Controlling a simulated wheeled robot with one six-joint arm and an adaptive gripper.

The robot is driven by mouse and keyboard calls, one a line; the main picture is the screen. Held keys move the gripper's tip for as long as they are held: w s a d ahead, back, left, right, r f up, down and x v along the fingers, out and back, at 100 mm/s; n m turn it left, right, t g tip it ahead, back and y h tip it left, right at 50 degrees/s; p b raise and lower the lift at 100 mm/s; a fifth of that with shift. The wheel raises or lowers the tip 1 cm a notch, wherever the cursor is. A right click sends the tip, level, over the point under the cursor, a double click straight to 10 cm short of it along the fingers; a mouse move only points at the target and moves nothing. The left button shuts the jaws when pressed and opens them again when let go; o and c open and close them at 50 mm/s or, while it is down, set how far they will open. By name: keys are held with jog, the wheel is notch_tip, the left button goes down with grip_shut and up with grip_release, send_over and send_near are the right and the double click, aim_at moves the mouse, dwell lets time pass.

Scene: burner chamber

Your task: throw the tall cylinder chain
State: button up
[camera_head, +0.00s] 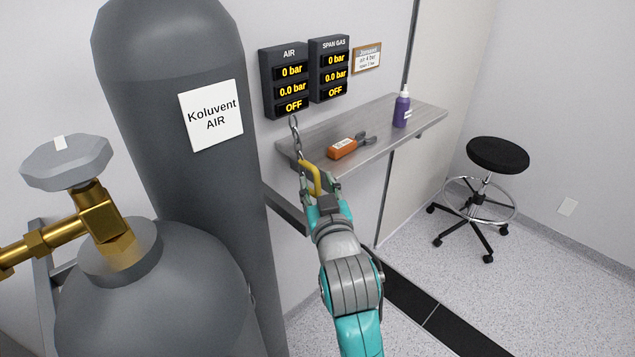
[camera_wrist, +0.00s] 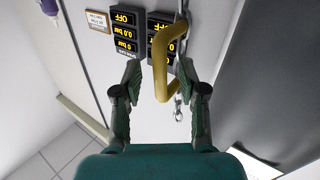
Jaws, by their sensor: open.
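The tall grey cylinder (camera_head: 160,90), labelled "Koluvent AIR", stands upright at left centre. A metal chain (camera_head: 295,128) hangs to its right, with a bent yellow handle (camera_head: 311,176) at it. My gripper (camera_head: 321,186) is open just by the yellow handle. In the wrist view, the yellow handle (camera_wrist: 157,70) shows between the spread fingers of my gripper (camera_wrist: 159,75), with a gap to the left finger. The chain (camera_wrist: 183,78) shows just right of the handle, ending in a small metal hook (camera_wrist: 178,112). The chain's far attachment is hidden.
A shorter cylinder (camera_head: 150,300) with a brass valve (camera_head: 100,215) stands front left. A wall shelf (camera_head: 385,135) holds an orange device (camera_head: 342,149) and a purple bottle (camera_head: 401,110). A stool (camera_head: 498,155) stands right on open floor. Pressure displays (camera_head: 290,85) hang above the shelf.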

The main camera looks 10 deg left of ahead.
jog(key=shift+w+a, duration=0.15)
jog(key=shift+w, duration=0.35)
grip_shut()
jog(key=shift+a, duration=0.1)
